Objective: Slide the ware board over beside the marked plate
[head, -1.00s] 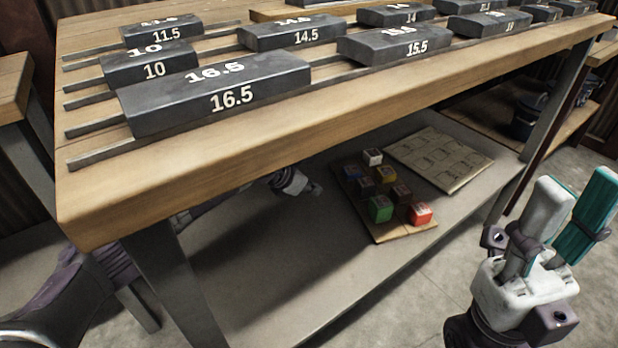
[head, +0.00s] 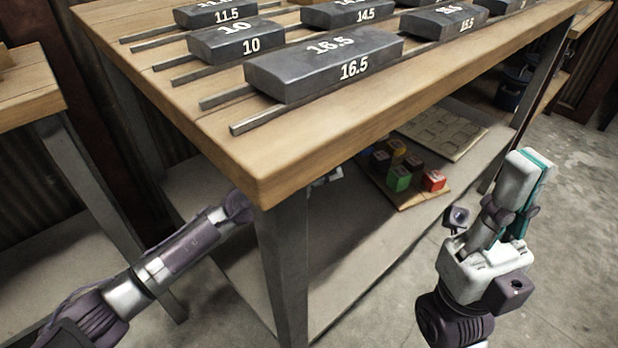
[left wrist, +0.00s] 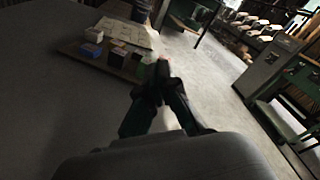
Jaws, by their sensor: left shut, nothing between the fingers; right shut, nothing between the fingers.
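The ware board (head: 412,198) is a thin tan board carrying several small coloured cubes on the table's lower shelf. The marked plate (head: 455,134), a pale panel with outlined squares, lies just behind it. In the left wrist view, the ware board (left wrist: 70,49) and marked plate (left wrist: 124,32) lie ahead, to the left. My left gripper (left wrist: 160,74) is shut and empty, its tips near the board's near right corner; I cannot tell if they touch. In the head view the tabletop and leg mostly hide it. My right gripper (head: 532,160) is shut and empty, outside the shelf.
The wooden tabletop (head: 240,165) above the shelf carries dark numbered blocks (head: 325,65) on metal rails. A table leg (head: 283,270) stands beside my left arm. The grey lower shelf (head: 345,235) has bare room in front of the board. Another table (head: 30,90) stands at left.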

